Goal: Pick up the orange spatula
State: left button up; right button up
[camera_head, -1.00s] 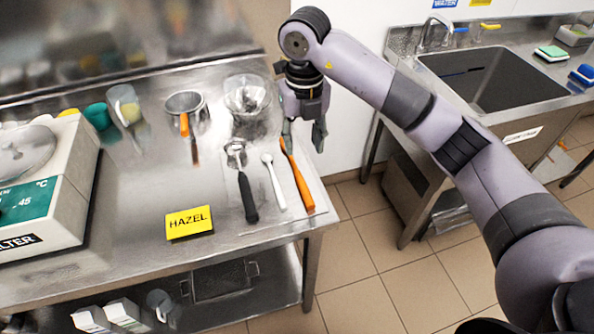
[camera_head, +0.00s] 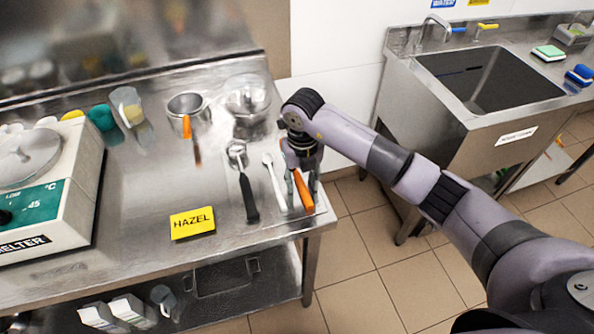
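The orange spatula (camera_head: 303,191) lies near the right edge of the steel table, its handle end toward the front; its upper part is hidden behind my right gripper. My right gripper (camera_head: 302,197) is low over the spatula, pointing down, with one finger on each side of the handle. The fingers look apart, with space beside the handle; whether they touch it or the table cannot be told. My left gripper is not in view.
A white spoon (camera_head: 276,186) and a black-handled scoop (camera_head: 248,198) lie just left of the spatula. A yellow HAZEL sign (camera_head: 192,222), a metal pot (camera_head: 187,103) and a clear bowl (camera_head: 247,97) share the table. A sink (camera_head: 487,84) stands at right.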

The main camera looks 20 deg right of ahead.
grip_shut()
dwell(0.5)
